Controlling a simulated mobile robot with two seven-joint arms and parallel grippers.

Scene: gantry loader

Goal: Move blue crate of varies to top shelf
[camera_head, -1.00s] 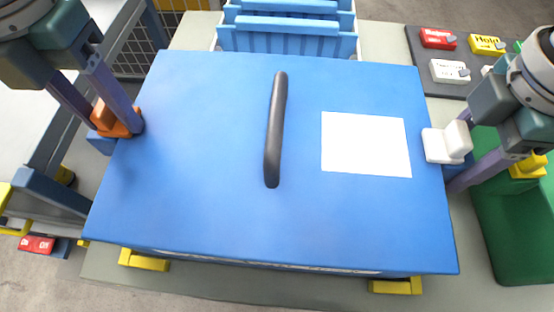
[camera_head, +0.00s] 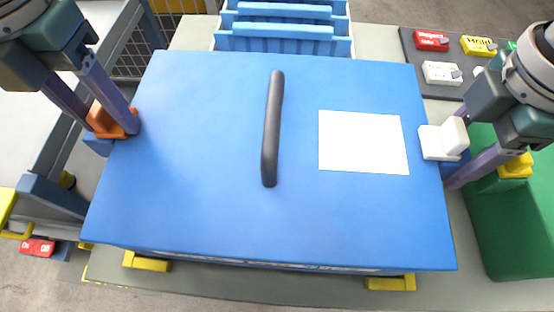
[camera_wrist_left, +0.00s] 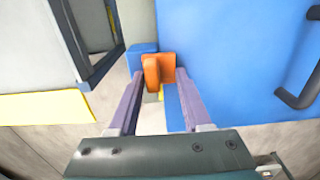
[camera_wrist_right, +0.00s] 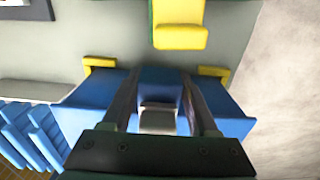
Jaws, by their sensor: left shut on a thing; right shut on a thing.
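The large blue crate (camera_head: 210,150) fills the middle of the head view, with a flat top, a black bar handle (camera_head: 271,130) and a blank white label. It looks level. My left gripper (camera_head: 110,122) is shut on the orange grip on the crate's left side; the orange grip (camera_wrist_left: 158,70) shows between the fingers in the left wrist view. My right gripper (camera_head: 455,150) is shut on the white grip (camera_head: 440,141) on the right side. The right wrist view shows the pale grip (camera_wrist_right: 158,118) between the fingers. The top shelf cannot be made out.
Yellow corner brackets (camera_head: 148,263) show below the crate's front edge on a grey surface. Blue slatted crates (camera_head: 285,30) stand behind. A button panel (camera_head: 415,68) is at the back right, and a green bin (camera_head: 510,225) is close to my right gripper. A red switch (camera_head: 37,247) is at left.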

